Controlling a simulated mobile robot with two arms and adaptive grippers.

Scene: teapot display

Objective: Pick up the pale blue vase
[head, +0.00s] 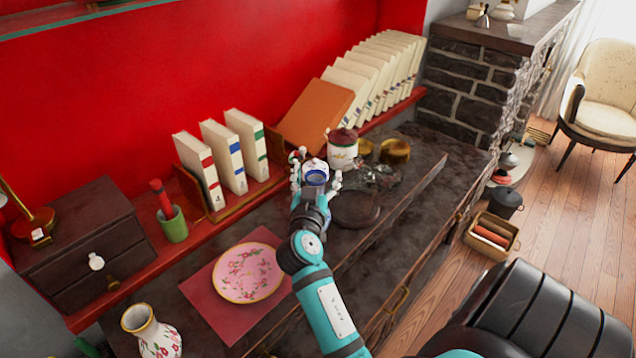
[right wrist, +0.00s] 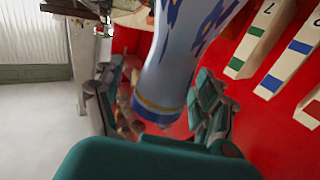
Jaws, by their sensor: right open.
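The pale blue vase (head: 315,166) with darker blue markings stands on the dark cabinet top, mostly hidden by my right gripper (head: 317,173) in the head view. In the right wrist view the vase (right wrist: 182,60) fills the middle, with a blue and tan band near its end. My right gripper (right wrist: 160,98) is open, with its fingers on either side of the vase. I cannot tell whether any finger touches it. My left gripper is not in view.
Beside the vase stand a lidded white and dark red jar (head: 343,150) and brass tins (head: 395,151). Books (head: 222,155) stand behind on the red shelf. A pink floral plate (head: 247,272) lies on a red mat at the front left, near a floral vase (head: 155,338).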

